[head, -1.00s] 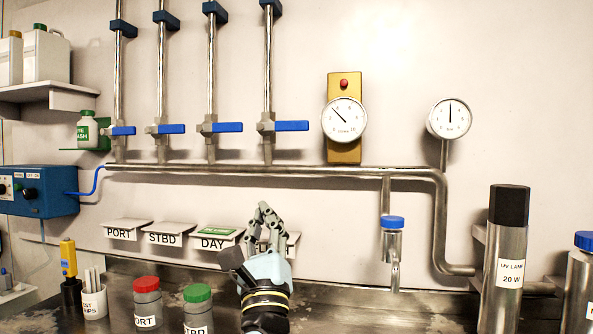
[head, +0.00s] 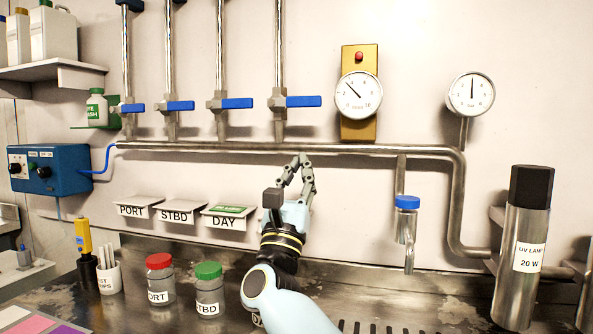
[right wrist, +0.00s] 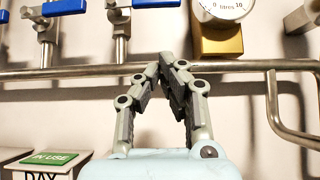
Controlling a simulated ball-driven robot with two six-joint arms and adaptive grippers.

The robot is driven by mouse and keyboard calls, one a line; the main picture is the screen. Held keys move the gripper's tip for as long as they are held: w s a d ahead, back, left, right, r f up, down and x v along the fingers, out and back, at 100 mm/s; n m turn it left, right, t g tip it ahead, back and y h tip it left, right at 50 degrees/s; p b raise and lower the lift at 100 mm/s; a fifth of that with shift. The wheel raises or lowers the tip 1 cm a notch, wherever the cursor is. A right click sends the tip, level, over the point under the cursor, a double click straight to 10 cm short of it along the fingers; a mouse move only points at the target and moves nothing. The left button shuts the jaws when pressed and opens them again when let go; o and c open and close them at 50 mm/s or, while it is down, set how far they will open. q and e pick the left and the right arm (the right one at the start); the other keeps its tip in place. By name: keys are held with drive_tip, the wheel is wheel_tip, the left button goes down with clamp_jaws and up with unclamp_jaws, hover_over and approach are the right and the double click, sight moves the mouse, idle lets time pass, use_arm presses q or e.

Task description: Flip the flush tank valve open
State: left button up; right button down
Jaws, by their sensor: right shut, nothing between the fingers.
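Several valves with blue levers stand in a row on vertical pipes above a horizontal steel pipe. Every lever lies level, pointing right. The rightmost valve has the longest-looking lever (head: 303,101); its lower part also shows at the top of the right wrist view, where its blue lever (right wrist: 155,3) is cut off. No label shows on the valves themselves. My right gripper (head: 300,160) is shut and empty, fingers pointing up, just below the rightmost valve. In the right wrist view its fingertips (right wrist: 165,62) meet in front of the horizontal pipe. My left gripper is out of view.
The horizontal pipe (head: 370,150) crosses behind my fingertips. Small label shelves read PORT (head: 132,210), STBD (head: 176,215) and DAY (head: 224,222). Right of them are a gauge (head: 358,95), a blue-capped tap (head: 406,203) and the UV lamp (head: 529,225). Capped bottles (head: 209,291) stand on the counter.

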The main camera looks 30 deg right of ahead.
sight(293, 102)
drive_tip(key=p+x, duration=0.1)
drive_tip(key=x, duration=0.5)
drive_tip(key=shift+r+p, duration=0.15)
drive_tip(key=shift+p, duration=0.2)
drive_tip(key=shift+s+a+r+p, duration=0.15)
drive_tip(key=shift+r+p, duration=0.8)
drive_tip(key=shift+r, duration=0.7)
drive_tip(key=shift+s+r+n+t+y+p, duration=0.1)
drive_tip(key=shift+r+n+t+y+p, duration=0.1)
drive_tip(key=shift+n+t+y+p, duration=0.35)
